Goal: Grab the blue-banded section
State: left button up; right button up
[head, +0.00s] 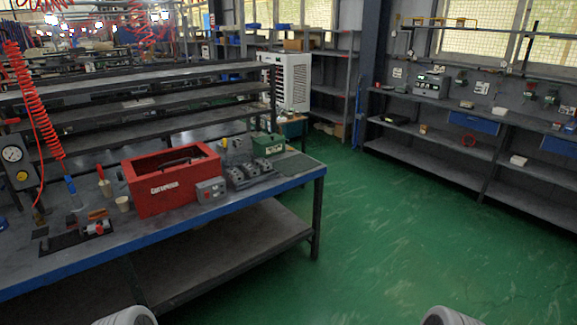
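Several dark grey valve-like blocks (249,174) sit close together near the right end of the workbench (290,184). They are small in the head view, and I cannot make out a blue band on any of them. A small grey box with a red button (211,190) stands just left of them. Only rounded grey-white parts of my own arms show at the bottom edge. Neither gripper is in view.
A red open box (165,190) stands left of the blocks, and a green case (268,145) behind them. Left are a white cup (123,203) and a dark mat (75,238) with small parts. Green floor (400,230) is clear between the bench and the right-hand shelves (440,165).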

aim_at(264, 164)
jog(key=z, duration=0.6)
jog(key=i, duration=1.85)
jog(key=u, duration=0.4)
jog(key=i, duration=1.1)
jog(key=u, duration=1.2)
